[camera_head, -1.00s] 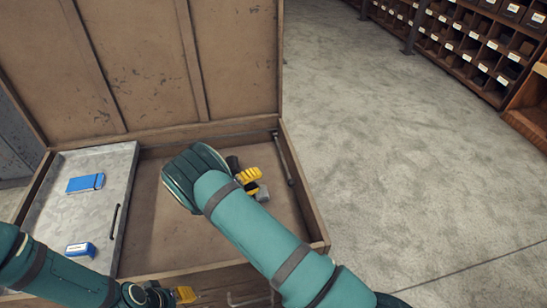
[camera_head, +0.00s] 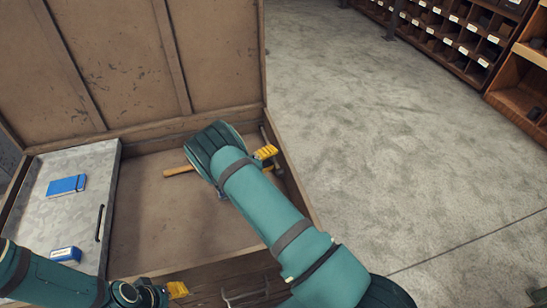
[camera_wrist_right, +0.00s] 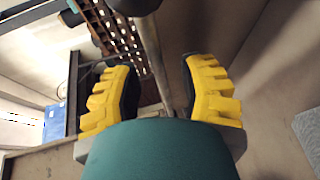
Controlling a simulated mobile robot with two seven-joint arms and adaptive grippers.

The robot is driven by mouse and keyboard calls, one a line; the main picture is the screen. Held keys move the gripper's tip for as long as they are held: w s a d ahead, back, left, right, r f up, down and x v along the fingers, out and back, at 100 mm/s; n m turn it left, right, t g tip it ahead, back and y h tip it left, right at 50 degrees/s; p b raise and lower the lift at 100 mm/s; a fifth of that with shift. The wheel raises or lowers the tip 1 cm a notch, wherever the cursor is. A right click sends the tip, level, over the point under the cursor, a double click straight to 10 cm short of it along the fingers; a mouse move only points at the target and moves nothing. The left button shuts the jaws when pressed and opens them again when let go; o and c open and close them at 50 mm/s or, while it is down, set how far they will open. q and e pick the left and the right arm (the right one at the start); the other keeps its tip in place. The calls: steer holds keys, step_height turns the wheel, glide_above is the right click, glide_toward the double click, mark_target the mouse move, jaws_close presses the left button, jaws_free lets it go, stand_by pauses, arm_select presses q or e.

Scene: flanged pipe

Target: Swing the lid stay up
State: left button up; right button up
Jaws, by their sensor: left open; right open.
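The lid stay (camera_head: 264,134) is a thin metal bar along the right inner wall of the open wooden chest, low beside the lid's hinge corner. My right arm and gripper hide much of it in the head view. My right gripper (camera_head: 269,160) is open at that wall, yellow fingertips by the stay. In the right wrist view the stay (camera_wrist_right: 153,58) runs between the two spread fingers of the gripper (camera_wrist_right: 160,92); contact cannot be told. The lid (camera_head: 130,60) stands raised. My left gripper (camera_head: 177,290) is open near the chest's front edge, partly out of sight.
A wooden handle (camera_head: 178,170) lies on the chest floor. Bare floor (camera_head: 400,150) lies to the right, shelves beyond.

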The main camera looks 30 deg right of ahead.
steer(key=shift+w+d+f, duration=0.15)
steer(key=shift+d, duration=0.55)
steer(key=shift+c, duration=0.4)
jaws_close()
